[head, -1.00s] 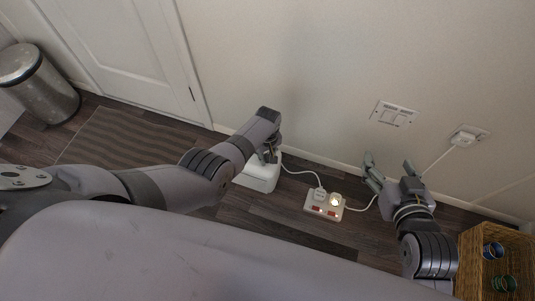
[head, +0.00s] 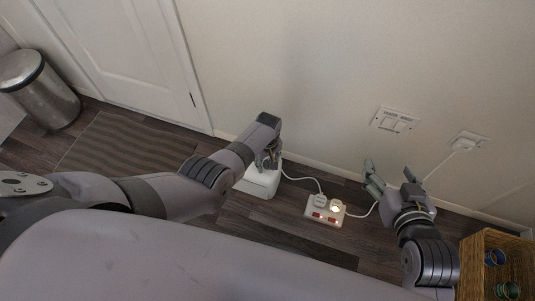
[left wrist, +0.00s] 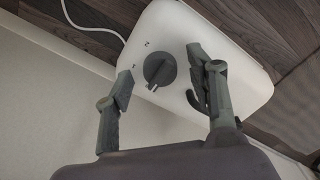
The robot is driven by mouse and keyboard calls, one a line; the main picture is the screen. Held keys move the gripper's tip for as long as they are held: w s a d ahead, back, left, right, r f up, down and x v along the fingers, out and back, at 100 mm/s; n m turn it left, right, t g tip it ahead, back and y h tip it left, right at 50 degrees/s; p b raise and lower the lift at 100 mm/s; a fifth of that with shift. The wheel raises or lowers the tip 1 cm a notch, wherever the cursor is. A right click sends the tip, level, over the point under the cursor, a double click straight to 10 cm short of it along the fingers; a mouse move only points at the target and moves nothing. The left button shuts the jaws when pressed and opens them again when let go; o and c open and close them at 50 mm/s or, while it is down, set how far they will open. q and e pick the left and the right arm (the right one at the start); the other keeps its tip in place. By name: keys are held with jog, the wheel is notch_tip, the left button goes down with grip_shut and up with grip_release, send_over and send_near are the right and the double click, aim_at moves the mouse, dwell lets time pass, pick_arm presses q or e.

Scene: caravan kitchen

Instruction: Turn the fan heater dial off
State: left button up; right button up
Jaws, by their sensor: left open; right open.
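The white fan heater (head: 262,182) stands on the floor by the wall, partly hidden under my left arm in the head view. In the left wrist view its white top (left wrist: 215,45) carries a round dark grey dial (left wrist: 160,69) with a raised grip bar. My left gripper (left wrist: 160,92) is open, with one finger on each side of the dial in that view. Both fingers look apart from the dial; the height gap cannot be told. In the head view my left gripper (head: 268,160) is over the heater. My right gripper (head: 390,172) is open and empty near the wall.
A power strip (head: 325,210) with plugs and red switches lies on the floor right of the heater, with white cables. A wall socket (head: 468,142) and switch plate (head: 395,120) are on the wall. A wicker basket (head: 480,240), metal bin (head: 45,90) and striped mat (head: 120,145) stand around.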

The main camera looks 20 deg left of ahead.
aim_at(267, 162)
pick_arm(q)
notch_tip(267, 162, up, 12)
jog(key=shift+f, duration=0.15)
dwell(0.5)
dwell(0.3)
